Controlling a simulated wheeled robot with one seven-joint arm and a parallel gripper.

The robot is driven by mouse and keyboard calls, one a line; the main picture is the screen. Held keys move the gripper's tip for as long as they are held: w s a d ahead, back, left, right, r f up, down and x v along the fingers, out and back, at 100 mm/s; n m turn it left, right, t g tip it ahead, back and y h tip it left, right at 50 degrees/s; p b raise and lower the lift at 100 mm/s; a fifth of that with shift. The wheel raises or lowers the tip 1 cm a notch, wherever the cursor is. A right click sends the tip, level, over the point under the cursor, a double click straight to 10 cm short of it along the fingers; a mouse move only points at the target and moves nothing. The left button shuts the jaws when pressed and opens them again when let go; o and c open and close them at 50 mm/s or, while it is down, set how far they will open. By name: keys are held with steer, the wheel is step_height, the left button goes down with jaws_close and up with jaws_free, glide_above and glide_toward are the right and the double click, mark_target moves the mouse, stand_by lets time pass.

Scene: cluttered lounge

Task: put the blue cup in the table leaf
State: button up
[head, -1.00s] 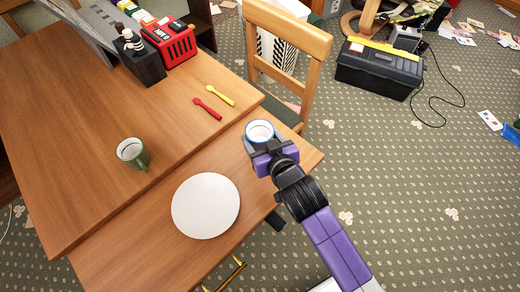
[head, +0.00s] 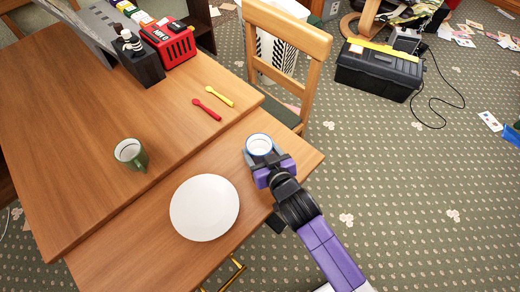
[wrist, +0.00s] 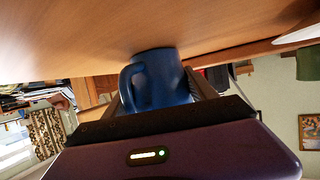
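The blue cup (head: 258,144), white inside with a blue rim, is upright over the right end of the table leaf (head: 135,255). My gripper (head: 262,158) is shut on it. In the wrist view the blue cup (wrist: 155,80) shows between the fingers of my gripper (wrist: 160,105), with its handle on the left. That view seems upside down, with the wooden surface along the top. The cup's base is at or very near this surface; I cannot tell if it touches. The leaf is the narrow strip along the near side of the main tabletop (head: 70,130).
A white plate (head: 204,207) lies on the leaf, left of the cup. A green mug (head: 131,154), a red spoon (head: 207,110) and a yellow spoon (head: 220,97) are on the main tabletop. A wooden chair (head: 287,45) stands behind the leaf's right end.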

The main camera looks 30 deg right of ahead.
steer(key=o, duration=0.4)
steer(key=shift+c, duration=0.2)
steer(key=shift+s+r, duration=0.1)
steer(key=shift+r, duration=0.15)
steer(key=v, duration=1.1)
steer(key=shift+s+a+r, duration=0.1)
steer(key=shift+s+r, duration=0.05)
steer(key=shift+s, duration=0.2)
steer(key=shift+s, duration=0.1)
steer(key=s+r, duration=0.5)
steer(key=s, duration=0.6)
steer(key=s+d+r+t+y, duration=0.1)
steer(key=s+r, duration=0.4)
steer(key=s, duration=0.7)
steer(key=shift+r+n, duration=0.3)
steer(key=shift+n, duration=0.1)
